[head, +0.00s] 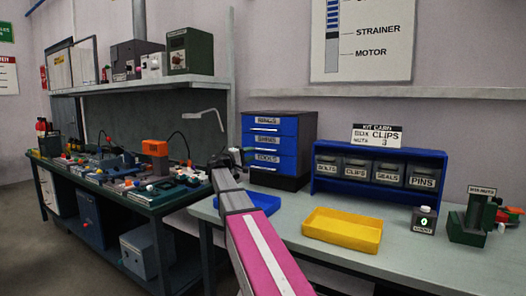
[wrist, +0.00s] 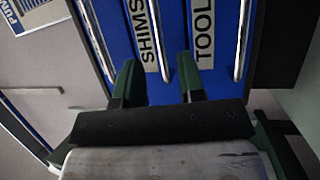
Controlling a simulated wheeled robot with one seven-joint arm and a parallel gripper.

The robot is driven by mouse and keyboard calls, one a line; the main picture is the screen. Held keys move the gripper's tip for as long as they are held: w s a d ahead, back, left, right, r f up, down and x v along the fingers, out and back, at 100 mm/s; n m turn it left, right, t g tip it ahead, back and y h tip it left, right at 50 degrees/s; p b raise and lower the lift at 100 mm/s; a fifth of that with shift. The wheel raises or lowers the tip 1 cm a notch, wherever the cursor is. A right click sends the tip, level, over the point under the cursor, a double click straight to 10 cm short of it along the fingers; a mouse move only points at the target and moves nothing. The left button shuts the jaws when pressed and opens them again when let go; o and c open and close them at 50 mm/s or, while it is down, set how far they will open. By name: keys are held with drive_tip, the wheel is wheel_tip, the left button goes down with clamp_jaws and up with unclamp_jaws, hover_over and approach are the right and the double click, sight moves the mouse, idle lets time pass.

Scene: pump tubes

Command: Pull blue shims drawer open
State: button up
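The blue drawer cabinet (head: 278,146) stands at the back of the right bench, with rows labelled RINGS, SHIMS and TOOLS. The blue shims drawer (head: 276,141) looks flush with the others. In the wrist view the SHIMS label (wrist: 150,38) is turned sideways, with the silver shims handle (wrist: 163,55) beside it. My gripper (wrist: 157,72) is open, its green fingers apart on either side of that handle's line. I cannot tell whether they touch it. In the head view my gripper (head: 235,157) is at the cabinet's left front, partly hidden by my arm.
A yellow tray (head: 343,231) and a blue tray (head: 262,201) lie in front of the cabinet. A blue rack (head: 432,155) of labelled bins stands to the right. The cluttered green bench (head: 150,205) is at left. The right bench's front is mostly clear.

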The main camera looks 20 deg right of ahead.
sight(261, 149)
drive_tip(key=x, duration=0.7)
drive_tip(key=shift+d, duration=0.15)
clamp_jaws()
